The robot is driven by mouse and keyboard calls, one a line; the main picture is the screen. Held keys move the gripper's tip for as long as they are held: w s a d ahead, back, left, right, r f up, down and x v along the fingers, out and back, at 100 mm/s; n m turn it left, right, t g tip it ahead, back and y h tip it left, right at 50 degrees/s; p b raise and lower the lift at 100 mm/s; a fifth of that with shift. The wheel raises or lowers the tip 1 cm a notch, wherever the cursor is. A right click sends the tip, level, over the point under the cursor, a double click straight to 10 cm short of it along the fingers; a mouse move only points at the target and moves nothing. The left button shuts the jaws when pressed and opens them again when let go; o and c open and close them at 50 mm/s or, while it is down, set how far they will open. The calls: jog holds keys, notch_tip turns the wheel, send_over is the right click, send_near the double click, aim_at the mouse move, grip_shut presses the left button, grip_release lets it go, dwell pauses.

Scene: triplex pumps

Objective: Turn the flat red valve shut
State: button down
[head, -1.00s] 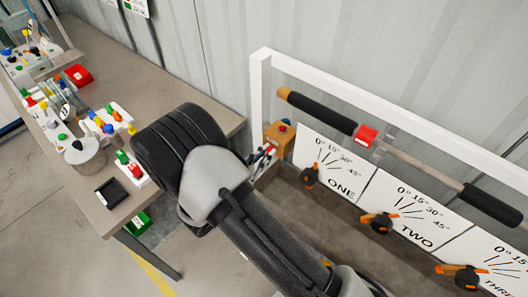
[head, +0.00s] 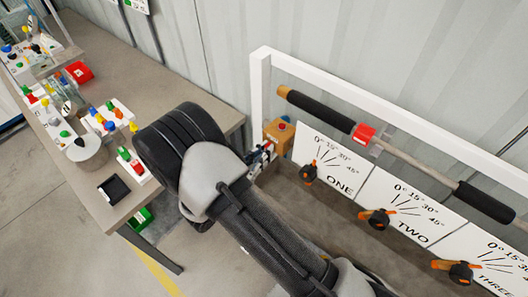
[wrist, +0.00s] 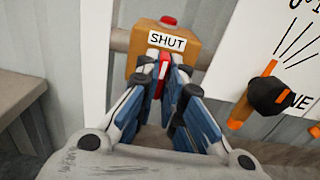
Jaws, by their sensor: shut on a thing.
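The flat red valve shows in the wrist view as a narrow red handle (wrist: 163,74), upright below a tan box (wrist: 170,55) labelled SHUT. My gripper (wrist: 166,72) is shut on this handle, with a blue-and-grey finger on each side of it. The fingers hide most of the handle. In the head view my gripper (head: 263,154) is just below and left of the tan box (head: 280,133), and the handle is hardly visible there.
Black-and-orange knobs stand right of the box, the nearest at panel ONE (head: 338,186). A white frame (head: 259,85) and a black-gripped bar (head: 322,112) are above. A cluttered table (head: 135,75) stands left.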

jog(key=c, duration=1.7)
grip_release()
jog(key=v, duration=1.2)
jog(key=shift+r, duration=0.1)
